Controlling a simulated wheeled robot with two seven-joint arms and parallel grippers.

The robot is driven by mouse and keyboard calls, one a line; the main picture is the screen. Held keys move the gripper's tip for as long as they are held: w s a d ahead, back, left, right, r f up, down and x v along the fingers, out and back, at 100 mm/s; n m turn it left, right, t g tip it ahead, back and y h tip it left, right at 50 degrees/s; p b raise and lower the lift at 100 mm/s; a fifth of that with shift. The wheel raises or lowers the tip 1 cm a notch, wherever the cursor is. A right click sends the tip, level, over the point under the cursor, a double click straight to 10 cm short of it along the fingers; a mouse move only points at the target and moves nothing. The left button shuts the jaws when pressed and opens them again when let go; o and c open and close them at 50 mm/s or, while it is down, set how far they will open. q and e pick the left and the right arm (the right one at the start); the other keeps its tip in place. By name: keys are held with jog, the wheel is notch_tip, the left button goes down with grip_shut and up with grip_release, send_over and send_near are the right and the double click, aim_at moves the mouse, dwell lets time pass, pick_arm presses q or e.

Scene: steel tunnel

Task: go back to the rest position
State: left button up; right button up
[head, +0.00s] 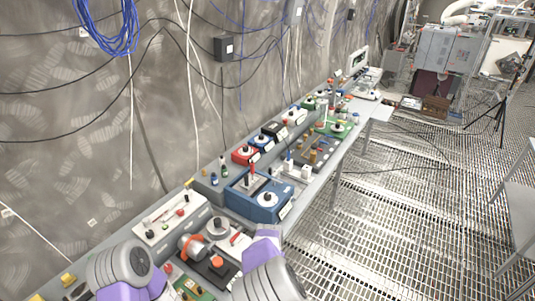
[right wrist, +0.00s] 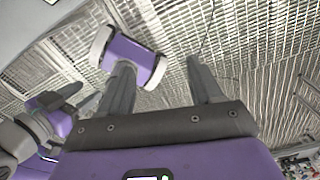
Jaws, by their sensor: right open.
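My right gripper (right wrist: 160,68) is open in the right wrist view, with its two dark fingers well apart and nothing between them. Behind the fingers is the steel grating floor, and a purple part with white ends that looks like my own body. At the left edge of that view a purple and grey arm end with dark finger-like parts looks like my left gripper (right wrist: 80,98); whether it is open or shut does not show. In the head view both purple and grey arms come in at the bottom, over the near end of the bench, and I make out no fingers there.
A long grey bench (head: 350,130) runs along the rough wall, holding a blue box (head: 265,203), a red box (head: 244,155), a white panel (head: 170,218) and other devices. Blue cables (head: 108,30) hang above. Grating floor (head: 400,215) at right is mostly clear; a grey table (head: 520,195) stands at the right edge.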

jog(key=s+d+f+n+g+b, duration=0.1)
jog(key=s+d+f+n+b, duration=0.4)
jog(key=f, duration=0.6)
jog(key=s+d+f+n+b, duration=0.3)
jog(key=s+d+f+n, duration=0.3)
jog(key=f, duration=0.4)
pick_arm(q)
notch_tip(320, 180, down, 17)
jog(key=b, duration=0.8)
jog(key=shift+w+b, duration=0.25)
jog(key=shift+b, duration=0.15)
pick_arm(e)
jog(key=s+a+f+n+t+y, duration=0.1)
jog(key=s+f+n+y, duration=0.3)
jog(key=s+f+n, duration=0.5)
jog(key=s+n, duration=0.1)
jog(key=n, duration=0.4)
jog(key=shift+s+a+f+t, duration=0.15)
jog(key=shift+a+f+t, duration=0.15)
jog(key=shift+a+f, duration=0.1)
